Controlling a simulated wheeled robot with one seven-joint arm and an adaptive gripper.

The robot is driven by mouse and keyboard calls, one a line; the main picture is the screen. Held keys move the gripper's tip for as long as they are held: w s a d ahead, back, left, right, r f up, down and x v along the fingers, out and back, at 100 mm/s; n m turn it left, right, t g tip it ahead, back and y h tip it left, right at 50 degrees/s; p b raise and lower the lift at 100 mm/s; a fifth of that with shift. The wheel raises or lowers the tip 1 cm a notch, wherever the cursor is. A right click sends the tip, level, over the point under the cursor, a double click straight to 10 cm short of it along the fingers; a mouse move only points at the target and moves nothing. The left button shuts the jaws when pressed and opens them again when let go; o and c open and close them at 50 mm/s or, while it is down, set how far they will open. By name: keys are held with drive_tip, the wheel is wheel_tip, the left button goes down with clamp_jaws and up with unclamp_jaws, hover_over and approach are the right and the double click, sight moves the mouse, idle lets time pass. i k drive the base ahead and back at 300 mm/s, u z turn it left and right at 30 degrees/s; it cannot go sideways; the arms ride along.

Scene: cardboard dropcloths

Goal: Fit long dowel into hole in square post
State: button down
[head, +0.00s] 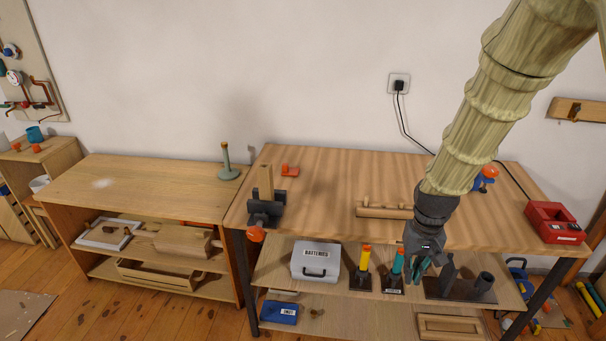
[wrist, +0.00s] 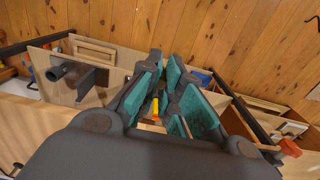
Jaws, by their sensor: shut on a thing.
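The square post (head: 266,182) is pale wood. It stands upright in a dark clamp (head: 265,209) with an orange knob, at the left end of the workbench. I cannot make out its hole. My gripper (head: 416,270) is at the bench's front edge, pointing down, well to the right of the post. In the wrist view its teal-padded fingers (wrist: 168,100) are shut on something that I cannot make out. I cannot tell the long dowel for certain in either view. A wooden block with short pegs (head: 384,211) lies on the bench, left of my wrist.
A red box (head: 555,222) sits at the bench's right end, and a small red item (head: 290,170) at the back left. Below are a BATTERIES case (head: 316,261), coloured handles and a dark stand (head: 460,284). The bench is clear between post and peg block.

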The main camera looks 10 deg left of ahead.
sight(264, 172)
drive_tip(key=z, duration=0.75)
drive_tip(key=i, duration=0.6)
drive_tip(key=u, duration=2.4)
